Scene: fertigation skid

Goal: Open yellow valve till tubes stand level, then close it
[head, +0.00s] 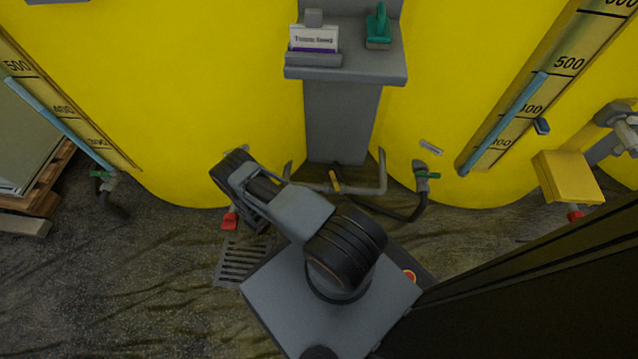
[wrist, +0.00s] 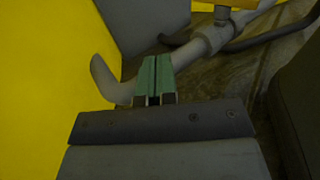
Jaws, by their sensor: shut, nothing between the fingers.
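The yellow valve handle (head: 335,182) sits on the grey pipe (head: 366,191) low between two yellow tanks and appears crosswise to it. In the wrist view the yellow handle (wrist: 243,4) is cut by the top edge, above the pipe's grey fitting (wrist: 215,36). My gripper (wrist: 154,62) is shut and empty, its green fingers in front of the pipe's bend, left of the valve and apart from the handle. In the head view my arm hides the fingers. The left blue tube (head: 60,124) and right blue tube (head: 510,114) both reach roughly near 500; I cannot tell whether they are exactly level.
A grey pedestal (head: 343,120) with a shelf (head: 365,70) stands above the pipe. Green-handled taps (head: 427,176) and a red-handled one (head: 230,221) are at the tank bases. A yellow box (head: 567,177) is at right, a pallet (head: 45,190) at left. A floor grate (head: 240,262) lies beside my base.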

